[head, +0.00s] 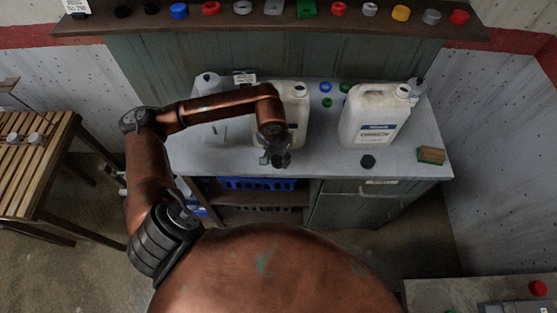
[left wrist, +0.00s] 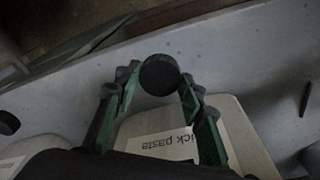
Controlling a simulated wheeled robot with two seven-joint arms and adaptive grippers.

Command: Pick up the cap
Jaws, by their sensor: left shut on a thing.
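A round black cap (left wrist: 160,75) sits between the fingertips of my left gripper (left wrist: 157,80) in the left wrist view, and the gripper is shut on it. In the head view my left gripper (head: 276,158) is over the front part of the grey bench, just in front of a white jug (head: 297,122). The held cap is hard to tell from the dark fingers there. Another black cap (head: 368,162) lies on the bench to the right. My right gripper does not show.
A second white jug (head: 372,118) stands on the grey bench (head: 325,160) at the right. A green-and-brown block (head: 431,155) lies near the right end. Small blue and green caps (head: 326,88) are at the back. A shelf (head: 480,35) above holds several coloured caps.

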